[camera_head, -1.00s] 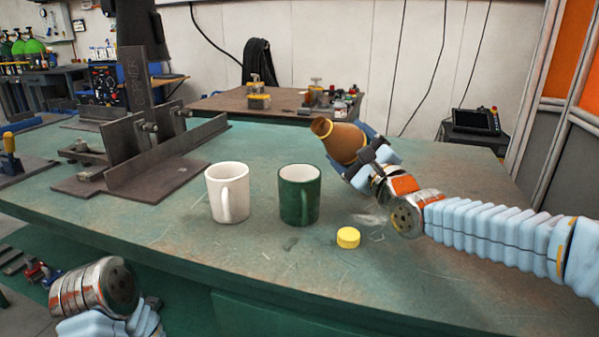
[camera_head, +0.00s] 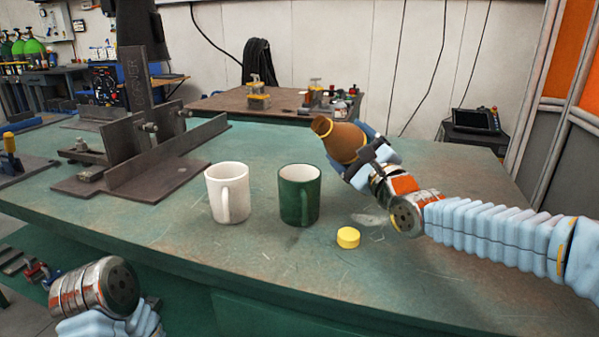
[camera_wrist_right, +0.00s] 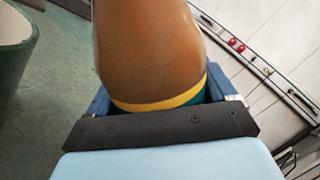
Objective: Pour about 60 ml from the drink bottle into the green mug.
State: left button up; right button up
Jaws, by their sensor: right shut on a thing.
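The drink bottle (camera_head: 343,140) is brown with a yellow band and tilts up to the left, its open mouth above and to the right of the green mug (camera_head: 300,196). My right gripper (camera_head: 366,160) is shut on the bottle and holds it above the table. In the right wrist view the bottle (camera_wrist_right: 152,55) fills the middle between the fingers, and the green mug's rim (camera_wrist_right: 14,30) shows at the left edge. No stream shows. My left arm's end shows at lower left, its gripper fingers out of view.
A white mug (camera_head: 228,192) stands just left of the green mug. A yellow cap (camera_head: 348,237) lies on the green table (camera_head: 400,285) in front. A dark metal fixture (camera_head: 150,160) occupies the table's left side. The front right of the table is clear.

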jog(key=shift+s+a+r+m, duration=0.2)
jog(key=shift+a+r+m, duration=0.15)
jog(key=shift+m, duration=0.25)
jog(key=m, duration=0.1)
jog(key=a+m+h, duration=0.1)
jog(key=shift+s+r+m+h+b, duration=0.3)
jog(key=shift+r+b, duration=0.05)
jog(key=shift+d+m+b, duration=0.1)
jog(key=shift+m+b, duration=0.35)
jog(key=shift+m, duration=0.35)
jog(key=shift+w+r+m, duration=0.1)
jog(key=shift+m, duration=0.6)
jog(key=m+g+h, duration=0.1)
jog(key=m, duration=0.2)
jog(key=shift+a+r, duration=0.1)
jog(key=shift+a, duration=0.1)
jog(key=shift+s+a+f+m, duration=0.1)
jog(key=shift+s+f+m, duration=0.15)
jog(key=shift+m, duration=0.75)
